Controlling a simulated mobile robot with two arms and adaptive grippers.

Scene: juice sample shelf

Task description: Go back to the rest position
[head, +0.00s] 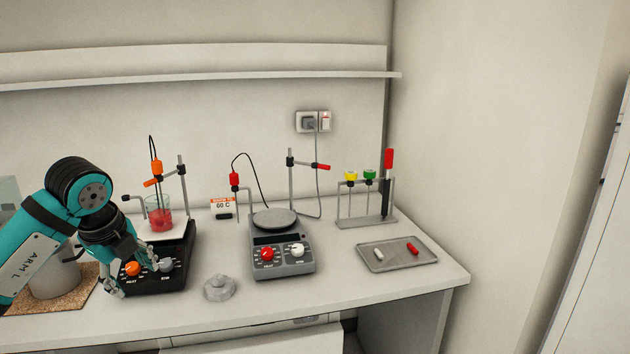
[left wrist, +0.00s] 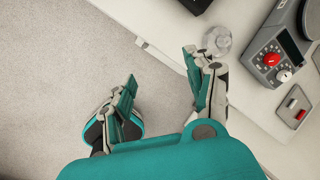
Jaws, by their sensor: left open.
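My left gripper (head: 136,278) is at the left of the head view, in front of the black hotplate stirrer (head: 178,275) and hiding part of its front. The left wrist view shows the same gripper (left wrist: 160,70) with its fingers spread and nothing between them. Below it there are the bench's front edge and the floor. A beaker of red liquid (head: 159,220) stands on the black stirrer. My right gripper is in neither view.
A rack (head: 367,222) and a metal tray (head: 372,265) with a white and a red bar are at the right. A cork mat (head: 85,302) is at the left.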

